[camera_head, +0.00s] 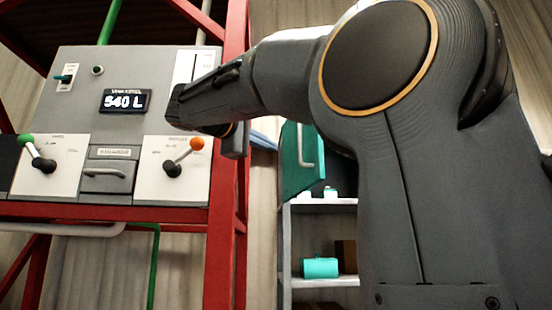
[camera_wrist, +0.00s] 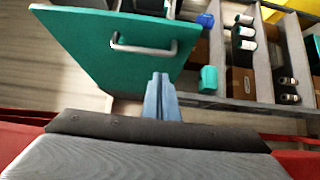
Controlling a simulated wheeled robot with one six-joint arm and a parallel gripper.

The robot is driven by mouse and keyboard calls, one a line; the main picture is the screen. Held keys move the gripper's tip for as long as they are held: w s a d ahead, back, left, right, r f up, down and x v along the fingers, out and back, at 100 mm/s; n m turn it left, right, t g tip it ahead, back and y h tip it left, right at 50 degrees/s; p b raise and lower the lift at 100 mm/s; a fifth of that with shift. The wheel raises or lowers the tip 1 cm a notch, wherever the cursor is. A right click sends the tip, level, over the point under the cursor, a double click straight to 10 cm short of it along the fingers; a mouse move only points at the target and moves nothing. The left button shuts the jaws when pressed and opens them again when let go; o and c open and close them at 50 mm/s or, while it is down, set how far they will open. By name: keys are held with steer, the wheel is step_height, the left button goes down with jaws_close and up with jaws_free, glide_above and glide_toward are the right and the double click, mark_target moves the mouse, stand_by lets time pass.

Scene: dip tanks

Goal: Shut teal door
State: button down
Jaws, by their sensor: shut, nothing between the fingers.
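The teal door (camera_head: 294,172) with a light bar handle (camera_head: 306,146) stands open on the grey shelf cabinet (camera_head: 284,245). In the wrist view the door (camera_wrist: 90,45) fills the upper left as a tilted panel, its handle (camera_wrist: 143,48) near the right edge. My gripper (camera_wrist: 161,82) has its blue-grey fingers shut together and empty. In the head view only a bit of the bluish fingers shows behind my wrist, left of the door.
The cabinet shelves hold a teal canister (camera_head: 320,267), a brown box (camera_head: 346,255) and several small jars. A control panel (camera_head: 130,90) reading 540 L, with levers, sits in a red frame (camera_head: 226,200) left of the cabinet, close beside my arm.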

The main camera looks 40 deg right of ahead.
steer(key=p+x, duration=0.3)
steer(key=x, duration=0.7)
steer(key=shift+p, duration=0.3)
